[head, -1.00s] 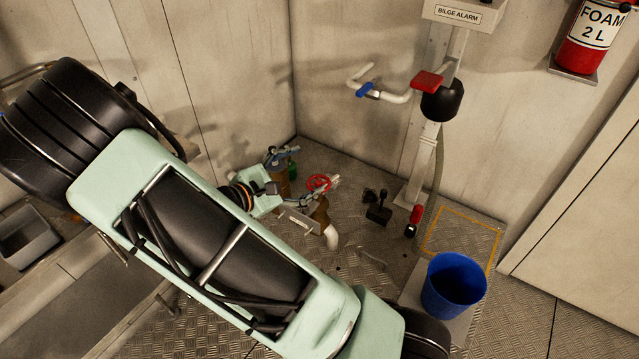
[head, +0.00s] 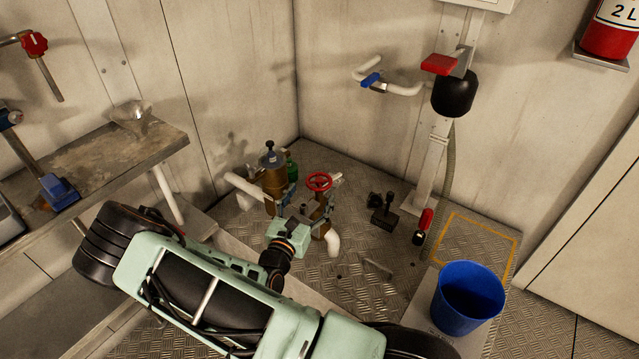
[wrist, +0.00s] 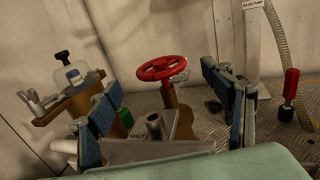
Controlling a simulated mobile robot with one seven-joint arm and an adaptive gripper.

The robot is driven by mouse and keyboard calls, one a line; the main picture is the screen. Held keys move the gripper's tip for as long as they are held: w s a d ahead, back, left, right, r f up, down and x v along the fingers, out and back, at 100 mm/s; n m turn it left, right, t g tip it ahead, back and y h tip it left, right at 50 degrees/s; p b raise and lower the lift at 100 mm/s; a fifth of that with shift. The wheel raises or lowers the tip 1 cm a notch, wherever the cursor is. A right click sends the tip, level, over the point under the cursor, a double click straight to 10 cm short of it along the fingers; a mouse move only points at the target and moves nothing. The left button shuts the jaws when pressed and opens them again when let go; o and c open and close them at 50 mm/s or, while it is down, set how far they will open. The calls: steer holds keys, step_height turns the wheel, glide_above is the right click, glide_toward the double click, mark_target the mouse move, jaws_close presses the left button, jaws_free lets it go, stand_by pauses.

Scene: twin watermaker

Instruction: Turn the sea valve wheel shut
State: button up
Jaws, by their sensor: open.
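The sea valve wheel (head: 319,182) is a red spoked handwheel on a brown valve body in the floor corner. In the wrist view the wheel (wrist: 162,68) stands upper middle, beyond and between my fingers, with a visible gap to them. My gripper (wrist: 165,112) is open, one blue-padded finger at the left and one at the right, with nothing between them touching. In the head view my gripper sits just below and left of the wheel, its fingers small and partly merged with the pipework. A plate reading "SHUT" (wrist: 140,142) shows low between the fingers, partly hidden.
A brown strainer with a clear top (head: 272,170) stands left of the wheel, a green bottle (head: 292,170) behind it. A black pedal-like fitting (head: 382,212), a red-handled lever (head: 426,220) and a blue bucket (head: 468,298) are to the right. A bench (head: 95,165) edges the left.

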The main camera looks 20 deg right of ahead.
mark_target(319, 180)
steer(key=b+x, duration=0.1)
steer(key=x, duration=0.6)
steer(key=shift+s, duration=0.1)
steer(key=c, duration=1.7)
steer(key=shift+a, duration=0.1)
